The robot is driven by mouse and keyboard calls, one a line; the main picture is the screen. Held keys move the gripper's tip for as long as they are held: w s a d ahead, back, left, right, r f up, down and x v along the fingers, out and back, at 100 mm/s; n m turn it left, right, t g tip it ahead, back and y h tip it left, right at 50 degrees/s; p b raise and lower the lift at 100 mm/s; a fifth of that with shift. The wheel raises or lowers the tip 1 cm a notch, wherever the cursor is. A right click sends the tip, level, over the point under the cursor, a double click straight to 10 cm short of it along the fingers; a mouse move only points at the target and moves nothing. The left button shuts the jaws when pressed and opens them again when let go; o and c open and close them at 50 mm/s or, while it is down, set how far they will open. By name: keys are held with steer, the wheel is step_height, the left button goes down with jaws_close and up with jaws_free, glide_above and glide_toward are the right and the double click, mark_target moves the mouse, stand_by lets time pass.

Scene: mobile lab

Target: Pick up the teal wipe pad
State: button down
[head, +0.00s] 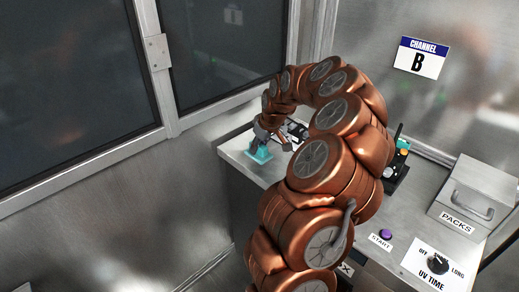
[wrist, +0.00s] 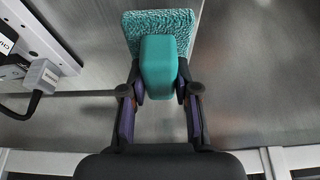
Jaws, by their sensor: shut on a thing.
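The teal wipe pad has a textured flat pad (wrist: 184,22) and a smooth teal grip block (wrist: 158,68) on it. My gripper (wrist: 160,88) is shut on the grip block, with one finger on each side of it. In the head view the teal wipe pad (head: 261,156) is at the left end of the metal counter, under my gripper (head: 266,138). I cannot tell whether the pad touches the counter or is a little above it.
The metal counter (head: 233,152) runs along the wall. A PACKS box (head: 474,195), a purple START button (head: 386,234) and a UV TIME dial (head: 438,263) are at the right. A grey plug with a cable (wrist: 42,76) is left of my gripper in the wrist view.

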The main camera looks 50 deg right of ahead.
steer(key=s+a+b, duration=0.1)
steer(key=s+a, duration=0.2)
steer(key=a, duration=0.3)
steer(key=s+a+r+b, duration=0.1)
steer(key=s+a+b, duration=0.1)
steer(key=s+a, duration=0.2)
steer(key=a, duration=0.3)
steer(key=shift+s+a+r, duration=0.15)
steer(key=shift+a+r, duration=0.1)
steer(key=shift+a, duration=0.05)
